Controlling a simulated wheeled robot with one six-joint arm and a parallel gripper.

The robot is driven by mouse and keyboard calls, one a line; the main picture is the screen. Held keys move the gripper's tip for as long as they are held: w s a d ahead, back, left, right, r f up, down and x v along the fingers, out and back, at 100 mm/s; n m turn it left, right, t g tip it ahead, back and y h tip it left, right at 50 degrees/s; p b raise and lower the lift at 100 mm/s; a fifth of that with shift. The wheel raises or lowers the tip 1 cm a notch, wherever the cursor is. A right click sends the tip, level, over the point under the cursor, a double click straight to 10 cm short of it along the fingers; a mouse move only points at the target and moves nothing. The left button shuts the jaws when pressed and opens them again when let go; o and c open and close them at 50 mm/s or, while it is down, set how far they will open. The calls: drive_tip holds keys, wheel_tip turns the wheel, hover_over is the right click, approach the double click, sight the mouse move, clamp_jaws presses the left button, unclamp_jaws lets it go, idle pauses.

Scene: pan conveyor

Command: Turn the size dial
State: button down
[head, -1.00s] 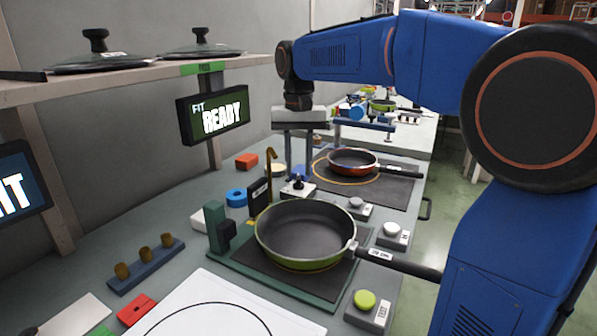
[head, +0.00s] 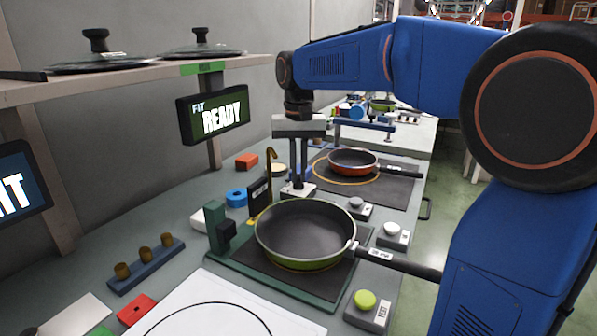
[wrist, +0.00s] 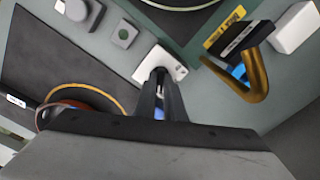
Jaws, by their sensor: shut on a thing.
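The size dial has a white base (head: 288,192) on the bench behind the green pan in the head view. The base also shows in the wrist view (wrist: 146,66). My gripper (head: 299,182) reaches straight down over it, with its fingers close together and shut on the dial's dark knob. In the wrist view my gripper's fingertips (wrist: 160,78) meet at the base, and the knob is hidden between them. Which way the dial points cannot be seen.
A green pan (head: 305,230) stands in front and a red pan (head: 352,160) behind right. A brass hook on a dark stand (head: 259,195) is close left of the dial. A blue ring (head: 237,197) lies further left. A screen (head: 215,114) reads "FIT READY".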

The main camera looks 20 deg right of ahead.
sight(298, 176)
drive_tip(key=shift+n, duration=0.3)
drive_tip(key=n, duration=0.5)
drive_tip(key=shift+n, duration=0.4)
drive_tip(key=n, duration=0.5)
drive_tip(key=c, duration=1.8)
unclamp_jaws()
drive_tip(key=shift+c, duration=0.2)
wheel_tip(298, 176, up, 17)
drive_tip(key=shift+r, duration=0.2)
